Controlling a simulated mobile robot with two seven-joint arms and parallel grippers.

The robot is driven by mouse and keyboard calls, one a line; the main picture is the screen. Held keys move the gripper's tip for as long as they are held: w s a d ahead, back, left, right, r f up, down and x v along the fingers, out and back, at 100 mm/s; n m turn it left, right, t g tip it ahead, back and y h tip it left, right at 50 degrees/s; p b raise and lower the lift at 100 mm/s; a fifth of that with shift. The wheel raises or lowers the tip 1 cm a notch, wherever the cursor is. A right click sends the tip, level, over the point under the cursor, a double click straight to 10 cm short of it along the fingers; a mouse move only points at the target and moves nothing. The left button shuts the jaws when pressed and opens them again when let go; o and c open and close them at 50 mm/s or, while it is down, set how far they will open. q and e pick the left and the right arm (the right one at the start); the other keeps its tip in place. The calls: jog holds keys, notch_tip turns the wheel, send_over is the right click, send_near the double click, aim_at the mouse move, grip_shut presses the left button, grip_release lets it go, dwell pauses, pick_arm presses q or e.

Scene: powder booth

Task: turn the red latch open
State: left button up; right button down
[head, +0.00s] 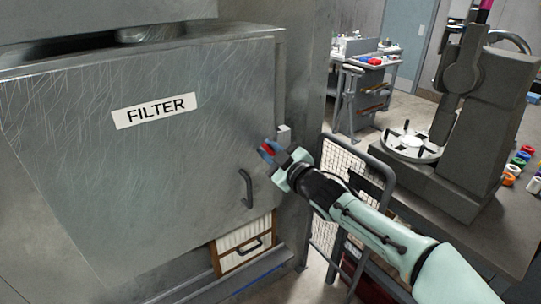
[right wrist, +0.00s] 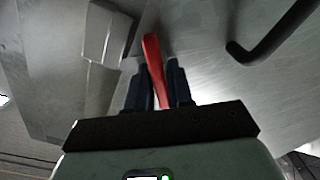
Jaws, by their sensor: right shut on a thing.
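The red latch (head: 268,147) is at the right edge of the grey filter door (head: 75,155), above and right of the dark door handle (head: 247,188). My right gripper (head: 270,152) reaches it from the lower right and is shut on it. In the right wrist view the red latch (right wrist: 152,62) stands up between the two dark fingers of the gripper (right wrist: 158,85), leaning slightly left at its top. Its lower end is hidden by the gripper. The left gripper is not in view.
A light grey block (head: 284,135) sits on the frame just above the gripper. A filter panel (head: 243,243) shows below the door. A bench with a dark machine (head: 465,140) is at the right.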

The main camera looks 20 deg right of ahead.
jog(key=n+b, duration=0.1)
jog(key=n, duration=0.1)
jog(key=n+b, duration=0.1)
jog(key=n, duration=0.2)
jog(key=shift+a+f+n, duration=0.1)
jog(key=shift+f+n, duration=0.1)
jog(key=shift+n, duration=0.1)
jog(key=n+b, duration=0.1)
jog(key=n, duration=0.4)
jog(key=shift+f, duration=0.1)
jog(key=shift+b, duration=0.3)
jog(key=c, duration=1.2)
grip_release()
jog(key=shift+o, duration=0.2)
jog(key=shift+s, duration=0.1)
jog(key=v, duration=1.3)
jog(key=shift+b, duration=0.3)
jog(key=shift+s, duration=0.1)
